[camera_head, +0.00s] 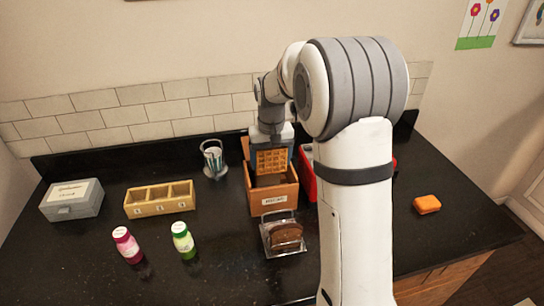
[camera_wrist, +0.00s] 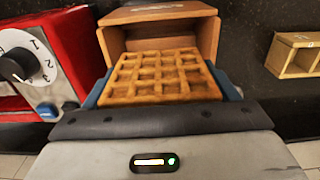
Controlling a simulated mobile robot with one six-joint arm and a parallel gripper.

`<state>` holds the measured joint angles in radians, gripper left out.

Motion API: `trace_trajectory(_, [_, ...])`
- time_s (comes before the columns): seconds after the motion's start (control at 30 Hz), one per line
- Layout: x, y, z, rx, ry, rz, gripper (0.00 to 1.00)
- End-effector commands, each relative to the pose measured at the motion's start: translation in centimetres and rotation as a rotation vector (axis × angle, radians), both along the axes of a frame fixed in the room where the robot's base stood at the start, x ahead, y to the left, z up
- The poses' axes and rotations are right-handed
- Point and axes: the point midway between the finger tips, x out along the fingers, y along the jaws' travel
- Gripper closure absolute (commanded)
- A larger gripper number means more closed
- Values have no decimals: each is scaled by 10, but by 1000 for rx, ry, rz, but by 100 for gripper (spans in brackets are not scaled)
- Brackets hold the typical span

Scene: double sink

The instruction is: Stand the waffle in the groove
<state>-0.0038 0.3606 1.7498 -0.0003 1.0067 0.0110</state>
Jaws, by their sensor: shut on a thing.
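My gripper (camera_head: 272,148) points down and is shut on a square golden waffle (camera_head: 271,161). The waffle is upright in the head view, above or just inside the open top of a wooden box (camera_head: 273,201) with a front label. In the wrist view the waffle (camera_wrist: 165,78) is between my blue fingers, with the box (camera_wrist: 160,14) beyond it. A wire rack (camera_head: 268,240) holding brown bread stands in front of the box. I cannot tell which thing has the groove; the box's inside is mostly hidden.
A red appliance (camera_wrist: 60,50) with a numbered dial stands beside the box. A divided wooden tray (camera_head: 160,198), a grey box (camera_head: 72,200), two bottles (camera_head: 126,245) (camera_head: 183,240) and a metal holder (camera_head: 213,158) are to the left. An orange block (camera_head: 427,204) lies at right.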

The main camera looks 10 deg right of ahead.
Motion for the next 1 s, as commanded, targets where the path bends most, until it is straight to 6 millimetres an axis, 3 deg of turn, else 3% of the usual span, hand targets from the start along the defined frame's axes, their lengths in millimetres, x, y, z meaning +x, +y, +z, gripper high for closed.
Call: trace_trajectory(1.0, [0, 2, -75, 0, 1, 3, 33])
